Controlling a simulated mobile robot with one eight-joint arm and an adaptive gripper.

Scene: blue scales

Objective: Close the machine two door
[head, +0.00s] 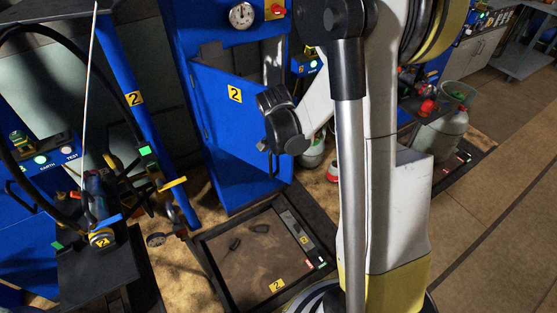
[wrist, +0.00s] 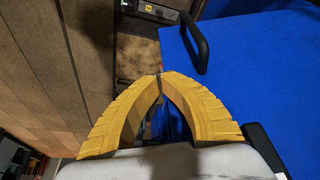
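The machine two door (head: 240,135) is a blue panel with a yellow "2" label, standing open at an angle from the blue cabinet (head: 190,30). In the wrist view the blue door surface (wrist: 265,80) fills the right side, with a black bar handle (wrist: 197,42) near its upper left edge. My gripper (wrist: 160,74) has yellow ribbed fingers whose tips meet, with nothing visible held. The tips are below and left of the handle in the picture; contact with the door cannot be told. In the head view my wrist hides part of the door, and the fingers are not clear.
A dark-framed floor tray (head: 215,262) marked "2" lies below the door. A blue post (head: 130,100) and a stand with cables are at the left. Gas cylinders (head: 437,130) stand behind my arm at the right. Open brown floor (head: 490,210) lies further right.

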